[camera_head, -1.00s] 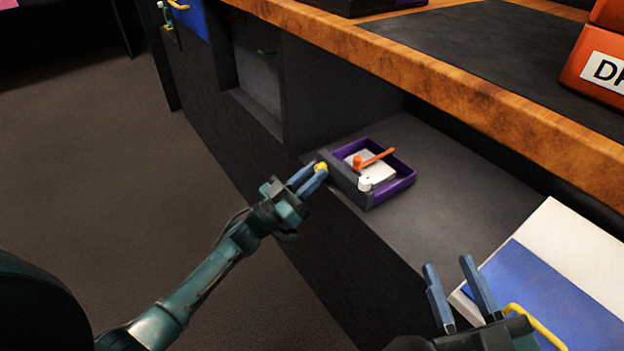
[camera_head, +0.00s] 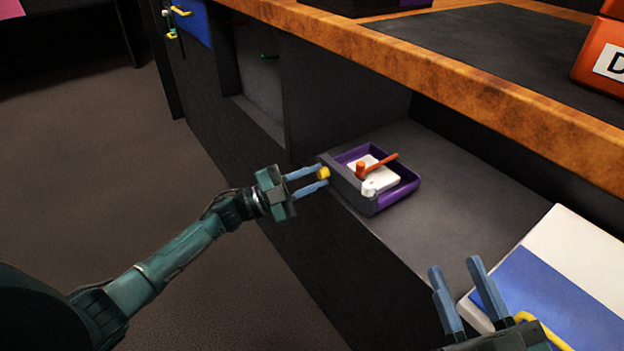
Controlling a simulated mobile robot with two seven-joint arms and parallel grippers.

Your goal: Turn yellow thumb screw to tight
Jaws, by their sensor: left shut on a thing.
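The yellow thumb screw (camera_head: 323,173) is on the dark front side of a purple tray-like box (camera_head: 409,188) on the grey shelf. My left gripper (camera_head: 324,177) reaches in from the left and is shut on the thumb screw, one finger on each side of it. How far the screw is turned cannot be told. Inside the purple box are a white block (camera_head: 366,176), an orange lever (camera_head: 380,163) and a white knob (camera_head: 370,188). My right gripper (camera_head: 456,268) is open and empty at the lower right, in front of a blue and white panel.
The blue and white panel (camera_head: 560,290) with a yellow handle (camera_head: 540,330) is at the lower right. A wooden counter edge (camera_head: 450,85) runs above the shelf (camera_head: 440,195). An orange box (camera_head: 600,60) stands on the counter. Bare floor lies to the left.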

